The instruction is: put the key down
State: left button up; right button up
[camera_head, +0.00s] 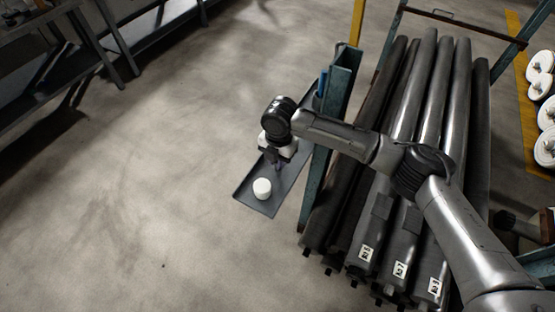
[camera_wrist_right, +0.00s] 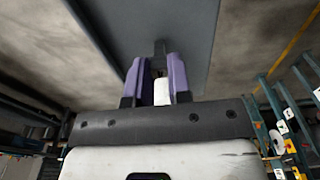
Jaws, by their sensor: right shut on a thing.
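My right gripper (camera_head: 277,164) points down over the narrow grey tray (camera_head: 284,188) beside the roll rack. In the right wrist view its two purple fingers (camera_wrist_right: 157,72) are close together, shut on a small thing. I take this to be the key, but its shape is mostly hidden between the fingers. A pale patch shows between the finger bases. I cannot tell whether the held thing touches the tray. A white round piece (camera_head: 262,188) stands on the tray, just below and left of the gripper in the head view. My left gripper is not in view.
Long grey rolls (camera_head: 423,90) with white labels lie on the rack to the right, under my right arm. A blue-green post (camera_head: 328,140) stands close to the tray. White round parts (camera_head: 541,82) stand at the far right. The floor to the left is clear up to metal shelving (camera_head: 50,60).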

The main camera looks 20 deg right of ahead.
jog(key=shift+w, duration=0.1)
jog(key=o, duration=0.7)
jog(key=shift+c, duration=0.2)
jog(key=shift+o, duration=0.5)
notch_tip(320, 180, up, 12)
jog(key=p, duration=0.3)
jog(key=shift+w+d+p, duration=0.25)
jog(key=shift+d+p, duration=0.1)
